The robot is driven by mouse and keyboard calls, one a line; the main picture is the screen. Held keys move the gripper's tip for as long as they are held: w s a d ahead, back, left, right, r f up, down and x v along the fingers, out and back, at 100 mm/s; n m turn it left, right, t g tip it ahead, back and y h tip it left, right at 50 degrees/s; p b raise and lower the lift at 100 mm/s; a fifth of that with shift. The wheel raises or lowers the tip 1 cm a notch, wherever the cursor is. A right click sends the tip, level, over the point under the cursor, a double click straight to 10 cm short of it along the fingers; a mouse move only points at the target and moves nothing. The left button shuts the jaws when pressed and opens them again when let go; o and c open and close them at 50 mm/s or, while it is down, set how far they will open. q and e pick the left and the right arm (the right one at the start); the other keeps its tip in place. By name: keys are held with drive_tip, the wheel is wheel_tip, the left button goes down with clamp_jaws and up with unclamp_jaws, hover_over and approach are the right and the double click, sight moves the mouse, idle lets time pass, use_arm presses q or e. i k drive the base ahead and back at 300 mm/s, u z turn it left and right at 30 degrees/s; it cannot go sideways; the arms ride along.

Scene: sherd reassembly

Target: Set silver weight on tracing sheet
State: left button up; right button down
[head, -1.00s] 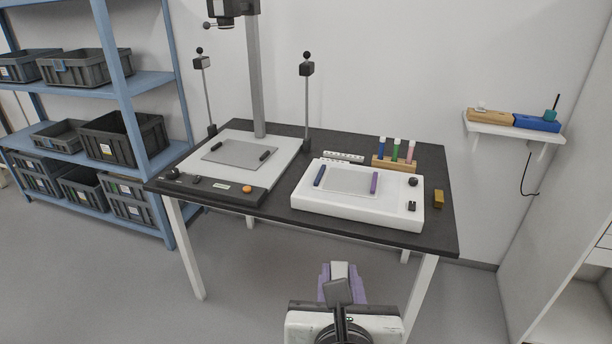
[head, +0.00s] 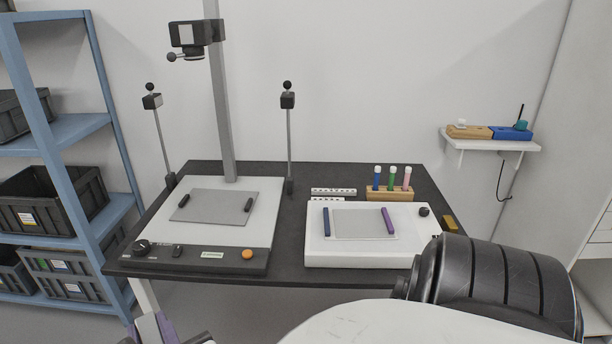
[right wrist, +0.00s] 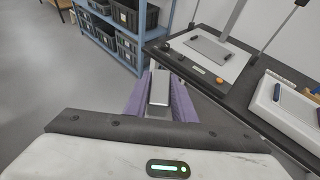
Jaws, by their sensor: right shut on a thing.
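The silver weight (right wrist: 160,88) is a small light-grey bar, held between the purple fingers of my right gripper (right wrist: 159,80) in the right wrist view. In the head view this gripper (head: 156,326) shows only partly at the bottom left, below the table's front edge. The tracing sheet (head: 362,224) is a pale sheet lying flat on the white light box, with a blue bar (head: 326,222) on its left edge and a purple bar (head: 388,221) on its right. The gripper is well to the left of the sheet and apart from it. My left gripper is not in view.
A copy stand (head: 250,212) with a grey sheet (head: 215,207) and two black bars fills the table's left half. Its column and two lamp stands rise behind. A rack of pens (head: 390,194) stands behind the light box (head: 350,258). Blue shelving (head: 75,135) is at left.

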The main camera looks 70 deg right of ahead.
sight(342, 222)
drive_tip(key=z, duration=0.75)
drive_tip(key=i, duration=0.95)
drive_tip(key=z, duration=1.05)
